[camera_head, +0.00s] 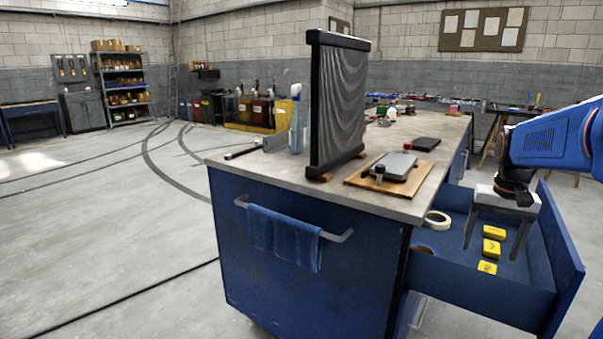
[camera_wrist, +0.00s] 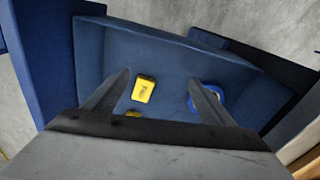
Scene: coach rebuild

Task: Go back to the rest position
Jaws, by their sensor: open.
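My gripper (camera_head: 496,226) is open and points down into the open blue drawer (camera_head: 453,280) at the right side of the workbench. In the wrist view my gripper (camera_wrist: 160,92) shows its two fingers spread apart with nothing held between them. Several small yellow blocks (camera_head: 491,249) lie on the drawer floor near the fingers. One yellow block (camera_wrist: 144,88) shows between the fingers in the wrist view. A blue-rimmed roll (camera_wrist: 208,97) lies by the right finger there. My fingertips' exact height above the drawer floor is hard to tell.
The blue workbench (camera_head: 300,270) carries an upright dark radiator-like panel (camera_head: 338,105) and a wooden board (camera_head: 360,181) with a grey device (camera_head: 395,166). A cream tape roll (camera_head: 438,220) is at the drawer's left. A blue towel (camera_head: 284,238) hangs in front. The floor at left is open.

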